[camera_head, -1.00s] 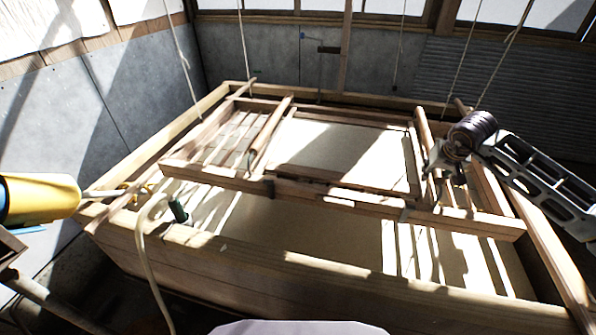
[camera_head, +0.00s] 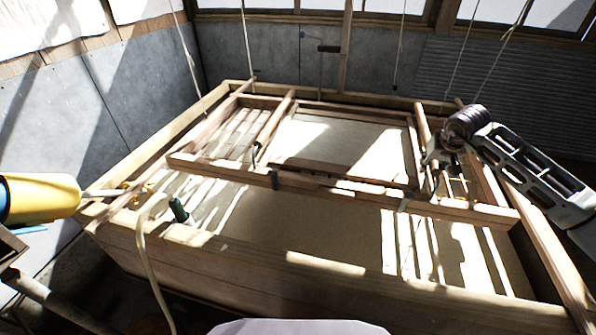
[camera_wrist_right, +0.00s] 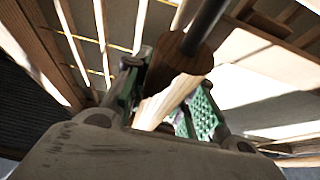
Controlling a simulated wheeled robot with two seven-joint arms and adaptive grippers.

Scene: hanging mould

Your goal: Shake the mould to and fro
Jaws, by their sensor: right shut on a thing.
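The mould (camera_head: 345,189) is a wooden frame with crossbars and a pale inner panel, hanging on ropes over a wooden vat (camera_head: 270,262). It sits inside the vat's outline, towards the far side. My right gripper (camera_head: 446,160) is at the mould's right part and shut on a wooden bar there. In the right wrist view, the green-padded fingers (camera_wrist_right: 165,103) are on either side of a wooden piece (camera_wrist_right: 172,95) of the mould. The fingertips are partly hidden by it. My left gripper is not in view.
A yellow cylinder (camera_head: 38,199) with a pale tip is at the left. A pale hose (camera_head: 146,262) hangs over the vat's front left rim, near a green piece (camera_head: 179,209). Ropes (camera_head: 501,55) hang from above. Walls close off the back and left.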

